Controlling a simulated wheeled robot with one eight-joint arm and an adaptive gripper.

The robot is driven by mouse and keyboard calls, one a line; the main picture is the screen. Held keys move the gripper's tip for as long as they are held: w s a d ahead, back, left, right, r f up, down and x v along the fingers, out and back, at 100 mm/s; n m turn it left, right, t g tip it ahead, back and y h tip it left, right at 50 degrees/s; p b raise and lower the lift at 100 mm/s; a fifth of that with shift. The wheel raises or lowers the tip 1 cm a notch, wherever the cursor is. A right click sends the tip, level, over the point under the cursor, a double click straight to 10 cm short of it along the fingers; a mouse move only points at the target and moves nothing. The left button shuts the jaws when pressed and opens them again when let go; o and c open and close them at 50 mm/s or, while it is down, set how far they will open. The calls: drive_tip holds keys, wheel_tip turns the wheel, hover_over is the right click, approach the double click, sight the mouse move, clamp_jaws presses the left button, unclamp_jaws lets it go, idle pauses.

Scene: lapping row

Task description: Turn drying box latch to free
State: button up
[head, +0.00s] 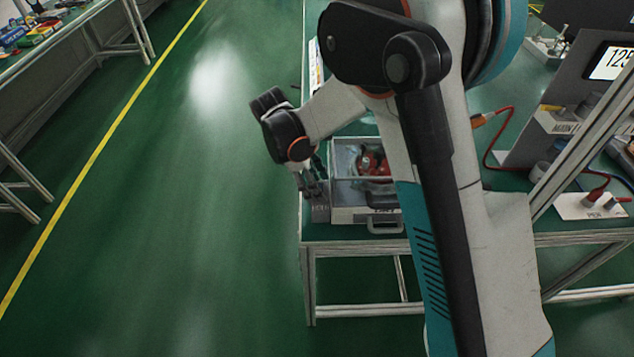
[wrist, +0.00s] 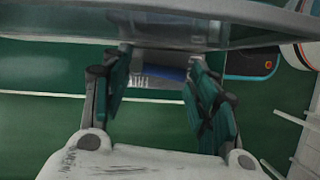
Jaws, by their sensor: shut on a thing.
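The drying box (head: 348,216) is a pale box with a clear lid and a front handle, standing on the green bench top. Red and dark items show through its lid. My gripper (head: 314,186) is at the left side of the box, beside a small grey labelled block (head: 320,213). In the wrist view my gripper (wrist: 155,72) has its two fingers on either side of a small grey and blue piece (wrist: 173,73), taken to be the latch, at the box's edge. The gripper is shut on it. The latch's exact angle is hidden by the fingers.
The bench (head: 330,233) has its left edge close to the gripper, with open green floor beyond. My arm covers part of the box.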

drive_tip(key=shift+s, duration=0.1)
drive_tip(key=o, duration=1.1)
drive_tip(key=v, duration=1.2)
